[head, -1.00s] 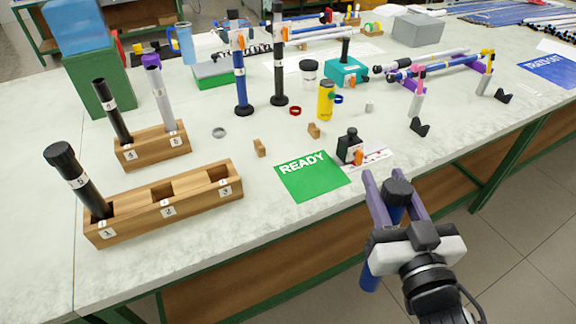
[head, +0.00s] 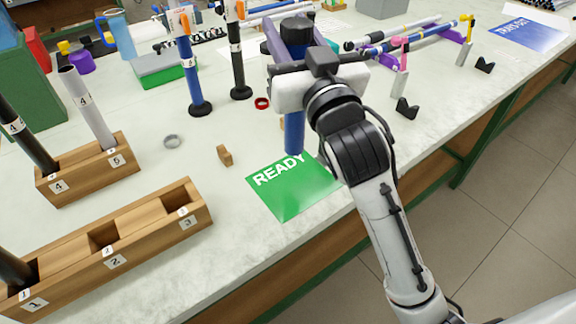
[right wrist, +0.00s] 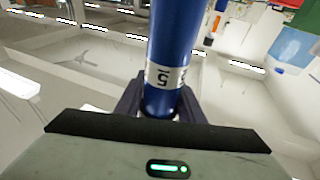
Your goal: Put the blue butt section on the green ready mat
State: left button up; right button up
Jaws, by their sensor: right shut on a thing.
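The blue butt section (head: 294,132) is a dark blue rod with a black cap on top. My right gripper (head: 287,40) is shut on it near its upper end and holds it upright. In the right wrist view the blue butt section (right wrist: 172,45) stands between the fingers and carries a white label reading 5. Its lower end overlaps the top edge of the green ready mat (head: 292,196) in the head view; I cannot tell if it touches. My left gripper is not in view.
A wooden block (head: 110,243) with numbered holes stands left of the mat, with a smaller rack (head: 90,172) behind it. A small wooden piece (head: 225,155) and a grey ring (head: 172,141) lie behind the mat. Blue and black rods stand upright farther back.

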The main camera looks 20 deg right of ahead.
notch_tip(320, 180, down, 10)
jog(key=b, duration=0.2)
jog(key=shift+r, duration=0.25)
jog(key=shift+f, duration=0.2)
jog(key=o, duration=1.3)
